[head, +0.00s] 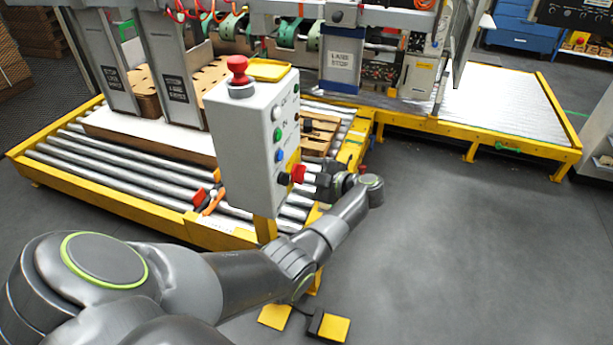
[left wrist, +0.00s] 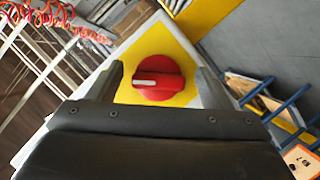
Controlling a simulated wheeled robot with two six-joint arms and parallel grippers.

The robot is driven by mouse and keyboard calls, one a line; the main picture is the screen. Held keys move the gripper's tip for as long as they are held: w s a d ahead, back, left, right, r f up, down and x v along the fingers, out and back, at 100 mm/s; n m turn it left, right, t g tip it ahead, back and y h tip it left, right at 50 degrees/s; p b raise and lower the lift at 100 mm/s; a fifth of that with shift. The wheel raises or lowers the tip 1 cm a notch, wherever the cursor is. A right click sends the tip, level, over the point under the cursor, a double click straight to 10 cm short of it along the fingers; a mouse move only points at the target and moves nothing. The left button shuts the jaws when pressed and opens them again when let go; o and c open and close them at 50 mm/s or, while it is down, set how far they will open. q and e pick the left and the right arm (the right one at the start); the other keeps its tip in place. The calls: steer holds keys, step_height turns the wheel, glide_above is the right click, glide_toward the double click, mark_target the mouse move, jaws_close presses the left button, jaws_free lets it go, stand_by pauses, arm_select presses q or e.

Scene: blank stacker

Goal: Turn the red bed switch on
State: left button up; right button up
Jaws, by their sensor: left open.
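The red switch (head: 298,173) is on the right side of the grey control box (head: 238,140), low down, beside my gripper. In the left wrist view the red switch (left wrist: 158,78) is a round rotary knob on a yellow plate (left wrist: 160,45). Its white mark points left in that picture. My left gripper (head: 308,177) is open at the switch, one finger on each side of the knob. Gaps show between the knob and both fingers, so it is not gripped. My right gripper is not in view.
A red mushroom button (head: 238,70) tops the box, and several coloured buttons line its face. A roller conveyor (head: 120,180) with a yellow frame lies behind. A yellow foot pedal (head: 334,327) is on the floor. Grey floor at the right (head: 460,240) is clear.

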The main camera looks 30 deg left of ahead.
arm_select(q)
steer(key=w+b+v, duration=0.1)
steer(key=b+v, duration=0.3)
steer(key=v, duration=1.3)
steer(key=shift+s+d, duration=0.2)
steer(key=shift+s, duration=0.2)
